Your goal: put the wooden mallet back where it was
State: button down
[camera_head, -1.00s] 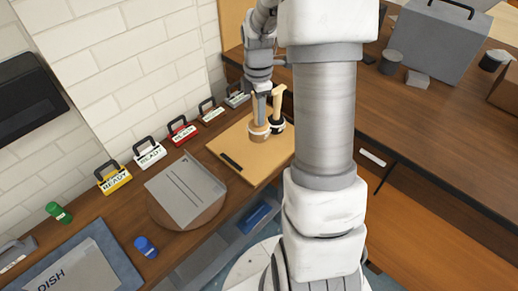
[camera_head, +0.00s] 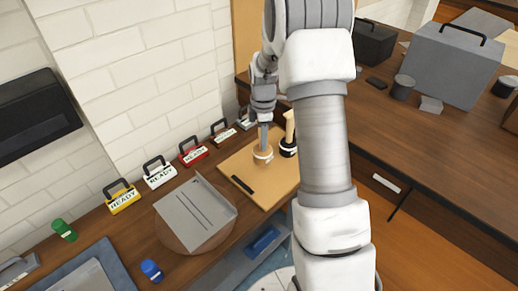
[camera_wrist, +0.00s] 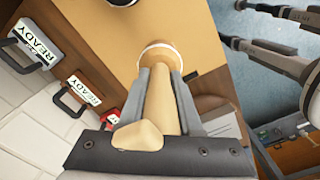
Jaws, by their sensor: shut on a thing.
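The wooden mallet (camera_head: 263,154) has a tan, white-rimmed round end pointing down and a pale handle upward. My gripper (camera_head: 264,130) is shut on its handle, above the light board (camera_head: 235,164). In the wrist view my gripper (camera_wrist: 163,100) has a finger on each side of the pale handle; the round end (camera_wrist: 158,57) shows beyond the fingertips. I cannot tell whether the mallet touches the board. A similar tool with a dark, white-banded base (camera_head: 288,148) stands close by on the right.
A dark bar (camera_head: 242,184) lies on the board. Several READY signs, including a yellow one (camera_head: 122,198), line the wall. A grey tray (camera_head: 197,213) on a round board lies left.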

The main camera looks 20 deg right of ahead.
aim_at(259, 147)
jog(key=shift+w+a+f, duration=0.4)
jog(key=shift+a, duration=0.1)
jog(key=shift+f, duration=1.95)
jog(key=shift+f, duration=0.2)
jog(key=c, duration=0.6)
grip_release()
